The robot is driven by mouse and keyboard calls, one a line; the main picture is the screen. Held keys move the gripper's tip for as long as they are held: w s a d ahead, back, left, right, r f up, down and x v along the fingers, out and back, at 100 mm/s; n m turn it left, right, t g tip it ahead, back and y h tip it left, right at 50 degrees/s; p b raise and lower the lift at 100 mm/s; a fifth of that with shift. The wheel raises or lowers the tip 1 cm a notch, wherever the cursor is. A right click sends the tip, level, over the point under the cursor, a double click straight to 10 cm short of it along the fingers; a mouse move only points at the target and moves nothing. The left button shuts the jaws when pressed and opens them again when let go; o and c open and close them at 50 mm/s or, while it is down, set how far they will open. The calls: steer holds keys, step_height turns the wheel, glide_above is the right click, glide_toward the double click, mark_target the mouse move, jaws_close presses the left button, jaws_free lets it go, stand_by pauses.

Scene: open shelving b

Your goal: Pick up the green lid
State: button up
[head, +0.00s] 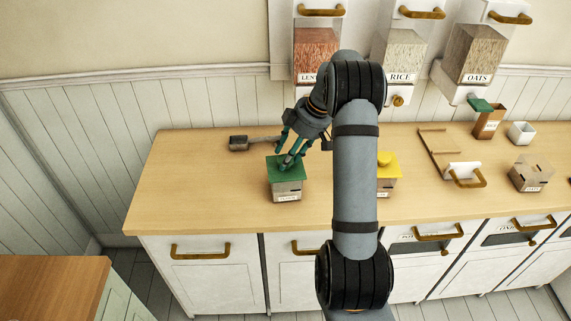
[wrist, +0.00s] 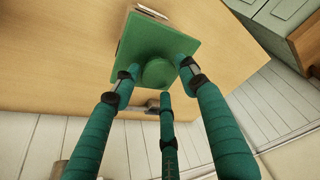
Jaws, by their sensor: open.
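The green lid (head: 284,172) sits on top of a small labelled box (head: 287,190) on the wooden counter, left of my arm. In the wrist view the green lid (wrist: 144,52) is a square plate with a round knob (wrist: 158,72) in its middle. My gripper (head: 291,160) is over the lid, with its fingers reaching down at the knob. In the wrist view my gripper (wrist: 158,83) has its teal fingers spread around the knob, open and holding nothing. I cannot tell whether a finger touches the lid.
A yellow-lidded box (head: 387,168) stands right of my arm, partly hidden by it. A dark scoop-like tool (head: 240,143) lies behind the green-lidded box. Dispensers (head: 406,55) hang on the wall behind. The counter's left part (head: 195,190) is clear.

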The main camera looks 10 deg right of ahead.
steer(key=shift+f, duration=0.35)
steer(key=shift+c, duration=0.3)
steer(key=shift+a, duration=0.1)
steer(key=c, duration=0.8)
steer(key=shift+r, duration=0.1)
